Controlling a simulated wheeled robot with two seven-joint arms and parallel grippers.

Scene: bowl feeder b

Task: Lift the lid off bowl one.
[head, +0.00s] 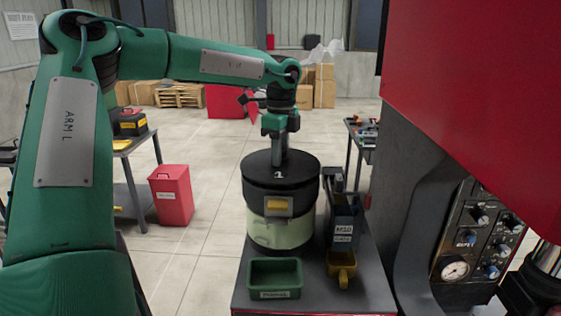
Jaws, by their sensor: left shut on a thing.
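Bowl one (281,231) is a round, pale green drum with a dark upper band and a yellow-marked plate on its front. It stands on a dark-topped bench. Its black lid (255,172), marked with a white 1, sits on top and looks level; I cannot tell whether there is a gap beneath it. My left gripper (280,158) points down from above and is shut on the lid at its middle, where the fingers hide the grip point. My right gripper is not in view.
A green tray (274,279) and a yellow scoop-like bin (342,270) sit at the bench front. A dark labelled unit (343,225) stands close right of the bowl. A large red and grey machine (470,90) fills the right side. A red bin (171,195) stands left on open floor.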

